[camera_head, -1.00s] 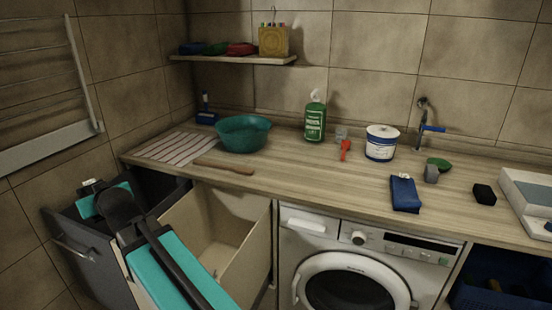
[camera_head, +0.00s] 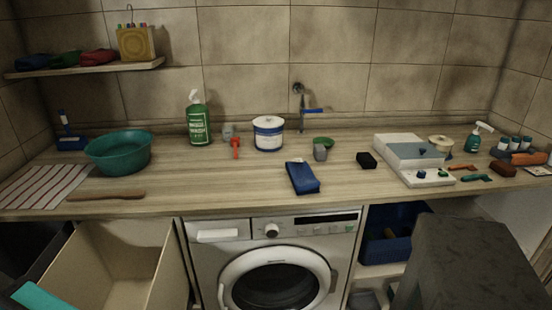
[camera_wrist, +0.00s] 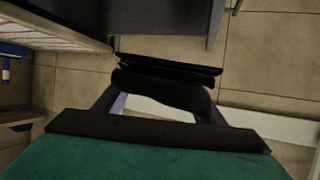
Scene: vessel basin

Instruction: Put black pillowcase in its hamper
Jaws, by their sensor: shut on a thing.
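In the wrist view my gripper (camera_wrist: 160,103) is shut on a folded black cloth, the black pillowcase (camera_wrist: 162,88). The pillowcase hangs across between the fingers, with a dark grey panel (camera_wrist: 165,20) just beyond it. In the head view only a teal part of my arm shows at the lower left; the gripper and pillowcase are out of that view. An open beige hamper (camera_head: 165,255) is pulled out under the counter at the left. A dark grey hamper (camera_head: 42,245) beside it is mostly cut off. I cannot see labels on them.
The counter (camera_head: 230,182) holds a teal basin (camera_head: 118,155), a green bottle (camera_head: 198,125), a white tub (camera_head: 268,135), a blue cloth (camera_head: 302,178) and a small black block (camera_head: 367,160). A washing machine (camera_head: 275,270) stands right of the beige hamper. A wall shelf (camera_head: 90,68) hangs above left.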

